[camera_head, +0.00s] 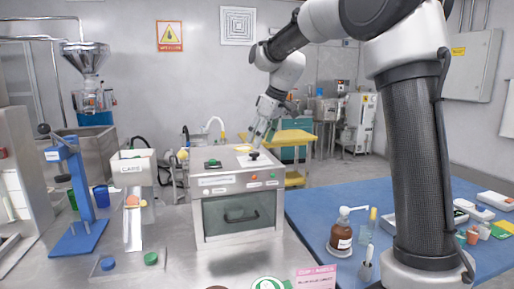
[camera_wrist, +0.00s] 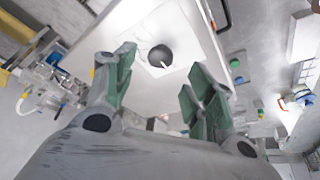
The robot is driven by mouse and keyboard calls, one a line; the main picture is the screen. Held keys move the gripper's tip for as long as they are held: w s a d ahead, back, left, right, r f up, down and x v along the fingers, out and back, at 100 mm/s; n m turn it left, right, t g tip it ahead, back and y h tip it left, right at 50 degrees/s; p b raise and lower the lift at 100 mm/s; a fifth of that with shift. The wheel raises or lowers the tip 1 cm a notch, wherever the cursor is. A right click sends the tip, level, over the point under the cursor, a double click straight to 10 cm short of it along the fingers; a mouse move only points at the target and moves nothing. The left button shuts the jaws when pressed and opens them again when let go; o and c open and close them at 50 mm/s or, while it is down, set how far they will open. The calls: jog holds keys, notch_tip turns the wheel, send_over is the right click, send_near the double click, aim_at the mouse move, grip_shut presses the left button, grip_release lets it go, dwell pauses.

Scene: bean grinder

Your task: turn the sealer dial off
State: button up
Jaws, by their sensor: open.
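The sealer (camera_head: 238,181) is a pale box with a dark front window and handle, standing on the metal bench. A black round dial (camera_head: 254,155) sits on a white plate on its top; the wrist view shows the dial (camera_wrist: 160,56) on the plate from above. My gripper (camera_head: 262,139) is over the top right of the sealer, just above the dial. In the wrist view my gripper (camera_wrist: 161,72) has its green fingers apart, with the dial between and beyond their tips. It holds nothing. I cannot tell which setting the dial is at.
A green-and-black control (camera_head: 212,163) sits on the sealer's top left. A "CAPS" dispenser (camera_head: 134,168) and a blue press (camera_head: 70,190) stand to the left. A blue table (camera_head: 310,215) with a brown pump bottle (camera_head: 341,236) is at right.

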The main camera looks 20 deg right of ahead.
jog(key=v, duration=0.7)
jog(key=shift+r, duration=0.1)
jog(key=s+d+f+m+h, duration=0.1)
jog(key=s+d+f+m, duration=0.1)
jog(key=s, duration=0.9)
jog(key=s+d+f+m+h, duration=0.1)
jog(key=s+d+f+m, duration=0.2)
jog(key=s, duration=0.8)
jog(key=s+d+f+m, duration=0.2)
jog(key=s+d+f, duration=0.4)
jog(key=s, duration=0.6)
jog(key=shift+d+f+m+t+h, duration=0.2)
jog(key=shift+f+m+t+h, duration=0.2)
jog(key=shift+f, duration=0.4)
